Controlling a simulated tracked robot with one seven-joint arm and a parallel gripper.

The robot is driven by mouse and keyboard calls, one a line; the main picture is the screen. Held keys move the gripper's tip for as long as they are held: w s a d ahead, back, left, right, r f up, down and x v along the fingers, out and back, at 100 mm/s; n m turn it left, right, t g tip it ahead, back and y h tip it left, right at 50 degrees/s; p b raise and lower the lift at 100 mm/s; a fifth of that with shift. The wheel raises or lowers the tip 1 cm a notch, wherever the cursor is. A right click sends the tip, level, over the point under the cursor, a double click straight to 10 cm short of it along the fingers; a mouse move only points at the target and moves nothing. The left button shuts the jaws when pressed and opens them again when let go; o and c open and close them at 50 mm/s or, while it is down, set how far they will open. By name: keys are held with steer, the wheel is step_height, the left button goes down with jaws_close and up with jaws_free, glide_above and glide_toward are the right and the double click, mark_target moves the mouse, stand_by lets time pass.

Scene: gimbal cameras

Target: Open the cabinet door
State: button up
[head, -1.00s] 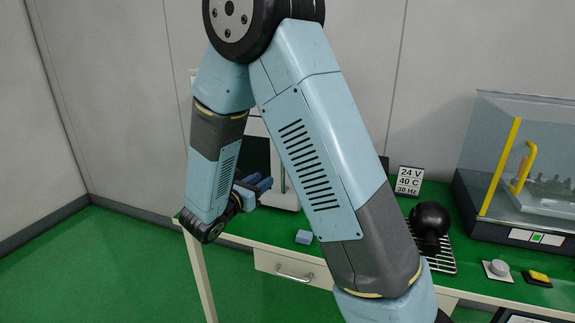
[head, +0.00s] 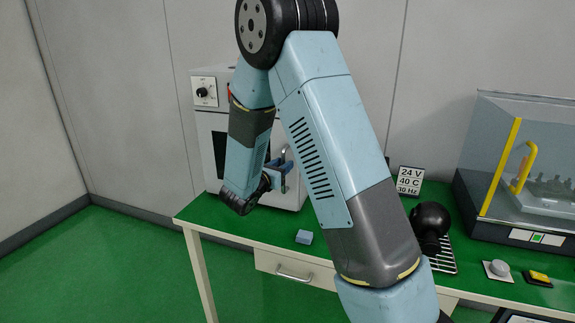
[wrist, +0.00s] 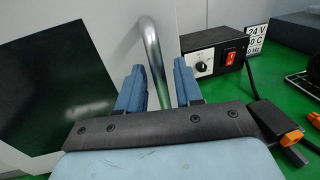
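The cabinet (head: 203,118) is a white box with a knob panel and a dark window, on the green table, partly hidden behind my arm. Its door looks shut. In the wrist view, the white door with its dark window (wrist: 50,85) fills the left side. A silver bar handle (wrist: 152,48) stands out from the door. My gripper (wrist: 160,88) has its two blue fingers on either side of the handle, with a gap visible at least on the right. It looks open, and contact is unclear. In the head view, my gripper (head: 278,170) is at the cabinet's front.
A small blue block (head: 304,237) lies on the table (head: 235,215) near its front edge, above a drawer (head: 292,272). A black sphere (head: 430,218) on a rack and a glass-covered case (head: 520,160) stand right. A power box (wrist: 212,50) shows right of the handle.

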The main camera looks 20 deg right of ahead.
steer(key=shift+w+d, duration=0.35)
jaws_close()
stand_by(0.4)
